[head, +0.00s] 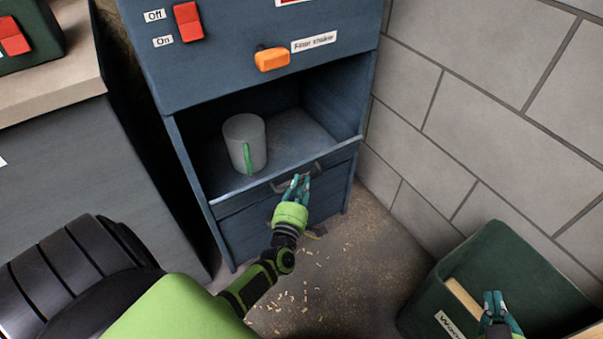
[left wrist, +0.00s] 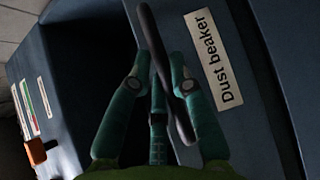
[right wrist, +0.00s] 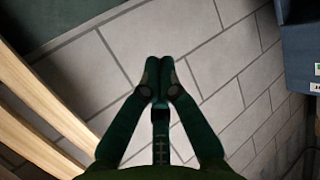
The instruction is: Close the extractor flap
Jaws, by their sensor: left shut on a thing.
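The extractor is a blue cabinet (head: 258,100) with an open dark compartment. Its front panel, seemingly the flap (head: 240,200), sits below the opening, which is uncovered. A grey beaker with a green handle (head: 244,143) stands upright inside. My left gripper (head: 298,183) is at the panel's dark bar handle (head: 280,186). In the left wrist view, my left gripper (left wrist: 160,62) is shut on the handle (left wrist: 147,22), beside a "Dust beaker" label (left wrist: 214,60). My right gripper (head: 493,300) is over the green bin at lower right. In the right wrist view its fingertips (right wrist: 158,68) meet, empty.
An orange filter shaker knob (head: 272,59) and a red switch (head: 188,22) are on the cabinet above the opening. A grey block wall (head: 480,100) stands at right. A green bin (head: 440,285) holds wood pieces. Chips lie on the floor (head: 330,270).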

